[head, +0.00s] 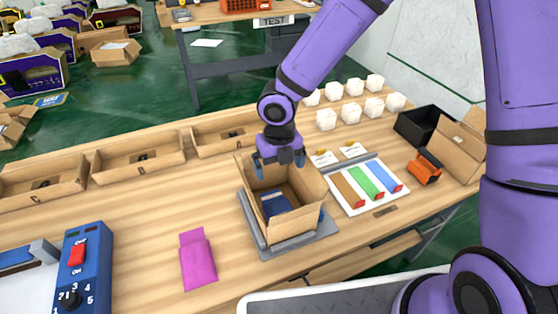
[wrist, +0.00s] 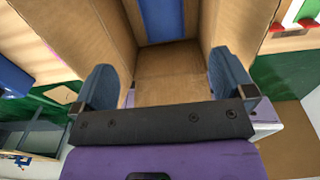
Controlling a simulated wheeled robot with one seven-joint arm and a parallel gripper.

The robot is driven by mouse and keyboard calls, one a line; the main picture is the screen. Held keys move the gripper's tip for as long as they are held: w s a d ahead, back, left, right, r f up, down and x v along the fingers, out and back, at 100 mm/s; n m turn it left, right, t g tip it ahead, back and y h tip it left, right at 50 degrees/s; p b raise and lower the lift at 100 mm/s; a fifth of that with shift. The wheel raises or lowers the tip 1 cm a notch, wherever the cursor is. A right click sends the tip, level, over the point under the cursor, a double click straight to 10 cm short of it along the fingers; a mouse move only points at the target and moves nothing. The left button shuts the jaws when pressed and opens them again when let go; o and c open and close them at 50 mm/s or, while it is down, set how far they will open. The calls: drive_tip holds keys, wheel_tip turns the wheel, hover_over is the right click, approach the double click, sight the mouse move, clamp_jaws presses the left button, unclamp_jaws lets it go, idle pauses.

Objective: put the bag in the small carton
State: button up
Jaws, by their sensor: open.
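The small open carton (head: 294,225) stands on the table with its flaps up. A dark blue flat item (head: 274,203) lies inside it; it also shows in the wrist view (wrist: 160,18). I cannot tell whether this is a bag. A magenta bag-like pouch (head: 198,262) lies flat on the table left of the carton. My gripper (head: 280,164) is over the carton's back part, pointing down. Its blue fingers are apart with nothing between them, and the wrist view (wrist: 162,78) shows carton walls beyond and between them.
The carton rests on a grey base (head: 262,247). Shallow cardboard trays (head: 138,158) line the back edge. A board with brown, green and blue strips (head: 385,203) lies right, near white cubes (head: 326,120). A blue switch box (head: 84,265) stands front left.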

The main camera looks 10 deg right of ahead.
drive_tip(key=shift+r, duration=0.7)
drive_tip(key=shift+d, duration=0.1)
drive_tip(key=s+d+r+m+t+h, duration=0.2)
drive_tip(key=s+d+r+m, duration=0.1)
drive_tip(key=d+r+m, duration=1.35)
drive_tip(key=s+d+r+m+t+y, duration=0.1)
drive_tip(key=s+d+r+m, duration=0.3)
drive_tip(key=m, duration=0.7)
drive_tip(key=s+d+r+m+t+y, duration=0.1)
drive_tip(key=s+d+r+m, duration=0.3)
drive_tip(key=s+r+m, duration=0.4)
drive_tip(key=s+m+t, duration=0.1)
drive_tip(key=s+m, duration=0.2)
drive_tip(key=shift+s+r+m, duration=0.3)
drive_tip(key=shift+r+m, duration=0.05)
drive_tip(key=shift+r, duration=0.05)
